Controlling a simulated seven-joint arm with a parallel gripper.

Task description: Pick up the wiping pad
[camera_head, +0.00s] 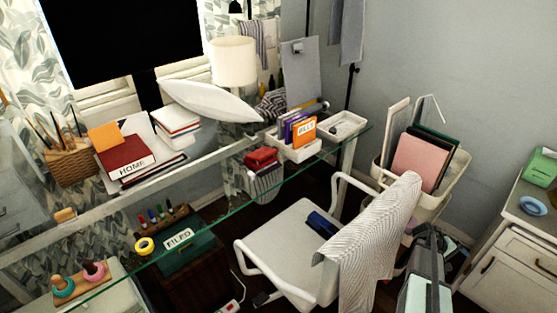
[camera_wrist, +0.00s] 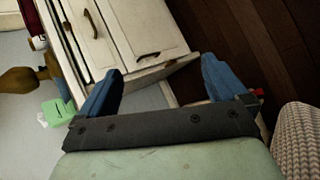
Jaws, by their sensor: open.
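I cannot pick out the wiping pad for certain. A small dark blue object (camera_head: 322,224) lies on the seat of the white chair (camera_head: 285,245), and a folded red item (camera_head: 261,158) lies by the glass desk's far edge; either is too small to identify. My gripper (camera_wrist: 161,67) is open, its two blue fingers wide apart with nothing between them. In the wrist view it faces the white cabinet (camera_wrist: 150,25) and the dark floor. In the head view, part of my arm shows at the lower right, to the right of the chair.
A striped cloth (camera_head: 375,235) hangs over the chair back, close to my arm. A cream bin (camera_head: 430,200) with folders stands behind it. A green pack (camera_head: 541,168) and a blue ring-shaped dish (camera_head: 532,205) sit on the right cabinet. The glass desk (camera_head: 215,222) is crowded at its back.

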